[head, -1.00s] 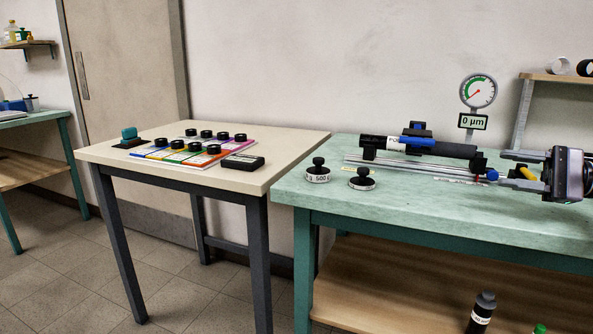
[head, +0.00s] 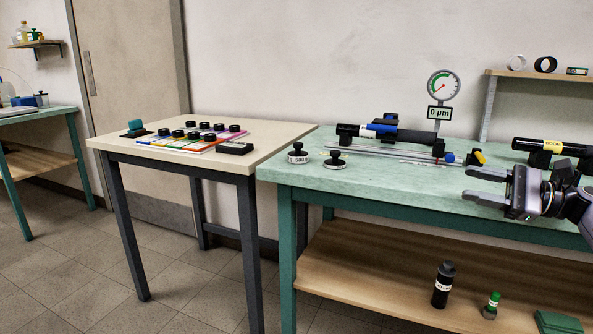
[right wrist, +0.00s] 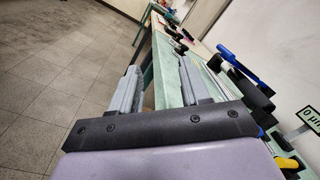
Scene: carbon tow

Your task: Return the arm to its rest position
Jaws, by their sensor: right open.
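My right gripper (head: 476,185) is open and empty at the right side of the head view, over the front part of the green bench (head: 400,192). In the right wrist view its two fingers (right wrist: 158,85) stand apart with nothing between them. The bench edge and floor show beyond them. My left gripper is not in view.
A microscope-like tube fixture (head: 390,133) on rails and a dial gauge (head: 443,85) reading 0 µm stand behind the gripper. Two weights (head: 298,154) sit at the bench's left. A black tube with a yellow band (head: 550,146) lies behind my arm. Bottles (head: 443,284) stand below.

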